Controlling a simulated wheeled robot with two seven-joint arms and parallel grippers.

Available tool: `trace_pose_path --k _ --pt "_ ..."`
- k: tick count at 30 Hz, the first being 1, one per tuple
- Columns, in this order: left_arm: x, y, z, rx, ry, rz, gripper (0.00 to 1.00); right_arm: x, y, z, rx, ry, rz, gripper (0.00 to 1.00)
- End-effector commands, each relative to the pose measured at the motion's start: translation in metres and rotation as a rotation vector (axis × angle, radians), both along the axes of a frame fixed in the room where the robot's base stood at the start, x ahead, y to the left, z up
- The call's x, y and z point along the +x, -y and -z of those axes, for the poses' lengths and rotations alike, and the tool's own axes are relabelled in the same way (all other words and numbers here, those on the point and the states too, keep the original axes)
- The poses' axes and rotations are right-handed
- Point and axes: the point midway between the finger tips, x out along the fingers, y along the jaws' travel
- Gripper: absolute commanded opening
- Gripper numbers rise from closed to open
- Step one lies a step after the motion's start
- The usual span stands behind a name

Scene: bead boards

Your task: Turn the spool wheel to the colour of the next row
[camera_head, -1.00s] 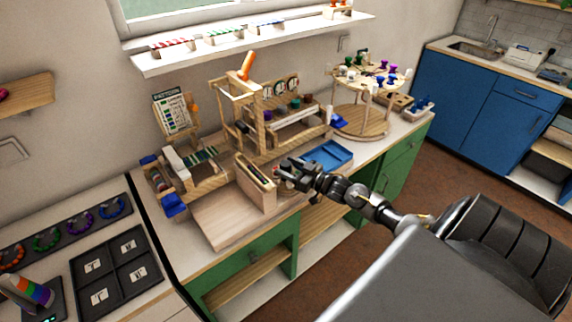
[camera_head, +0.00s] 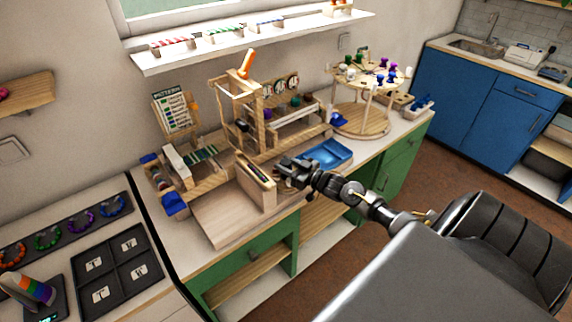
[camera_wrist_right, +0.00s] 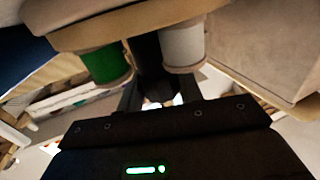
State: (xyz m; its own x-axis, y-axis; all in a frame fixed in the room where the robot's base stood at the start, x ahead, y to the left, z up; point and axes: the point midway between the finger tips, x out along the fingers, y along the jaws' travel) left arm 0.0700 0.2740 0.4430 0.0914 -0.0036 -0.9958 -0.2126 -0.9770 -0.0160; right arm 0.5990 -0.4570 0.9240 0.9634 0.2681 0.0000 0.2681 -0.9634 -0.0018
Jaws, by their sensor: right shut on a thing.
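The spool wheel shows in the right wrist view as the rounded wooden rim (camera_wrist_right: 140,25) across the top. A green spool (camera_wrist_right: 106,65) and a white spool (camera_wrist_right: 183,48) hang below it. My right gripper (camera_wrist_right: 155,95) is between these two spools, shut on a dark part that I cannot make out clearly. In the head view my right gripper (camera_head: 284,165) is at the right side of the wooden box on the bench. There the wheel is mostly hidden by the gripper and the box. My left gripper is not in view.
A wooden box (camera_head: 240,205) stands left of my right gripper. A blue tray (camera_head: 326,157) lies just behind it. A wooden frame with an orange handle (camera_head: 246,66) and a pattern card (camera_head: 175,112) stand further back. A round stand (camera_head: 362,122) with coloured pegs is at the back right.

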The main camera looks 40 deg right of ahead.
Motion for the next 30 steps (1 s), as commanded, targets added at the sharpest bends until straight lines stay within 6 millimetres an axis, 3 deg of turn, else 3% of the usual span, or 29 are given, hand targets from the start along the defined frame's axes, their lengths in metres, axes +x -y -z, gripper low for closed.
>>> trace_pose_path --k 15,30 --pt "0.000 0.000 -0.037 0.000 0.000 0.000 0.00 -0.001 -0.003 -0.002 0.008 -0.002 0.328 0.13" --pt "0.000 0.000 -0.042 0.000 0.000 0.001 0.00 0.000 -0.003 0.000 0.005 -0.001 0.627 0.13"
